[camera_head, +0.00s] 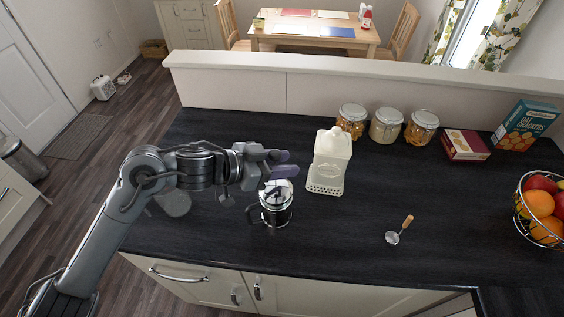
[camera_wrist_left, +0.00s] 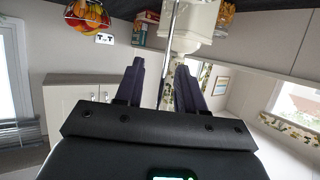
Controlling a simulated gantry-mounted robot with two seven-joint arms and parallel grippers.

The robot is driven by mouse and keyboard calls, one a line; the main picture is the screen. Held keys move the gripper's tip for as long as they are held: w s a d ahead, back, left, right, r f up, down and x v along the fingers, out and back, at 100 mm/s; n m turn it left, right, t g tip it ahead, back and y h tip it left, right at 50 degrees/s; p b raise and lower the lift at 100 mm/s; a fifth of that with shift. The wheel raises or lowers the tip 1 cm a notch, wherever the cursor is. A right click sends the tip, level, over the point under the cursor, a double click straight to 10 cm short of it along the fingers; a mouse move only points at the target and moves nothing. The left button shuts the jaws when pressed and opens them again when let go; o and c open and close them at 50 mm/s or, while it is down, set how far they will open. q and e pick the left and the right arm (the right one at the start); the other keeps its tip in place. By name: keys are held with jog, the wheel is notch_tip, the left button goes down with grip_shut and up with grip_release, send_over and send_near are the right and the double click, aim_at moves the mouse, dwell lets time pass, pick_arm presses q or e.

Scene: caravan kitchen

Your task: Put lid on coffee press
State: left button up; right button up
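The coffee press (camera_head: 277,212), a metal and glass cylinder with a dark handle on its left, stands upright on the dark counter. My left gripper (camera_head: 288,164) is just above it, pointing right, with its two dark fingers apart. In the left wrist view, a thin metal rod (camera_wrist_left: 173,45) runs between the spread fingers of that gripper (camera_wrist_left: 160,68), with a clear gap to the left finger. The rod looks like the plunger of the press lid. The gripper partly covers the press top, so I cannot tell how the lid sits. My right gripper is out of view.
A white dispenser (camera_head: 329,163) stands close behind and right of the press. Several glass jars (camera_head: 386,126), boxes (camera_head: 466,146) and a fruit basket (camera_head: 541,209) are further right. A wooden-handled utensil (camera_head: 399,231) lies at right on otherwise clear counter.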

pick_arm(q)
jog(key=shift+a, duration=0.1)
jog(key=b+v, duration=0.2)
jog(key=v, duration=0.8)
jog(key=shift+s+a+r, duration=0.15)
jog(key=shift+a+r, duration=0.05)
jog(key=shift+r, duration=0.05)
